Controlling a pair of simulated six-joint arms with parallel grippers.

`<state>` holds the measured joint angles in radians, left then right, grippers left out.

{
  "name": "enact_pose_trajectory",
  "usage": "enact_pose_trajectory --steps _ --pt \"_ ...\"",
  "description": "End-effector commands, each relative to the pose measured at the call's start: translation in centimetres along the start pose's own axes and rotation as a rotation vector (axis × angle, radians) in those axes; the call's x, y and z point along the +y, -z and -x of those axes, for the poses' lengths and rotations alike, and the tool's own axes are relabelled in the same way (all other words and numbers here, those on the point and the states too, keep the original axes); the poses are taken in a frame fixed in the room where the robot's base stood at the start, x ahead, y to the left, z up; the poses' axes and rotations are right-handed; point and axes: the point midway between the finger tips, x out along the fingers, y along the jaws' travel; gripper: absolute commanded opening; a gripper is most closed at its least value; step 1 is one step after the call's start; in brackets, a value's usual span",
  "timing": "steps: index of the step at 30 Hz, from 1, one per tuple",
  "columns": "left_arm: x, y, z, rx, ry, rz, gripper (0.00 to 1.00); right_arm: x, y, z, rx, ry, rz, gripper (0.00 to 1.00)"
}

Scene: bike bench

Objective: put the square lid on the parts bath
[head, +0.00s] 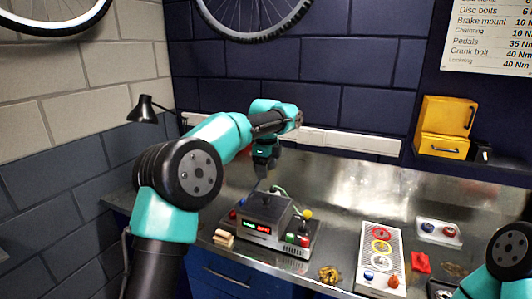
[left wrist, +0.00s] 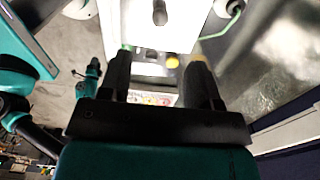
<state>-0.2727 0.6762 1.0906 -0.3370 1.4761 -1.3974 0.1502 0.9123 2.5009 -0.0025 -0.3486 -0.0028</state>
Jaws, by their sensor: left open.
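The parts bath (head: 262,232) is a grey box with red and green lit displays, standing on the bench in the middle of the head view. The square lid (head: 265,207) is a dark plate with an upright knob, lying on top of the bath; I cannot tell whether it sits fully flush. My left gripper (head: 262,172) is above the lid, apart from it. In the left wrist view its two fingers (left wrist: 160,80) are spread with nothing between them, and the lid's knob (left wrist: 160,13) shows beyond them. My right gripper is not in view; only part of that arm shows.
Wooden blocks (head: 223,238) lie left of the bath; red and green buttons (head: 297,240) are at its right. A grey panel with coloured rings (head: 381,247), a brass-coloured pile (head: 329,274) and a red item (head: 421,262) lie further right. A lamp (head: 146,109) stands behind my left arm.

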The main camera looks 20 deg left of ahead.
Motion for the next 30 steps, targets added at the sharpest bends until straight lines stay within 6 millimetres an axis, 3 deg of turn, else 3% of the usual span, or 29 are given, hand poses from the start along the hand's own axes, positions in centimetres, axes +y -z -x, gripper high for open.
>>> enact_pose_trajectory --steps 6,12,25,30 --pt "-0.1 0.1 3.8 0.001 0.003 -0.001 0.57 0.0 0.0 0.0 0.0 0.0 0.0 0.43" --pt "-0.1 0.0 5.5 0.0 0.001 -0.001 0.57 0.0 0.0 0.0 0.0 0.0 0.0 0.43" --pt "0.0 -0.1 5.7 0.001 -0.001 0.004 0.57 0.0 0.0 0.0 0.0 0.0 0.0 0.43" --pt "0.4 -1.5 3.9 0.017 -0.002 0.093 0.57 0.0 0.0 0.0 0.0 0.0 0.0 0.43"
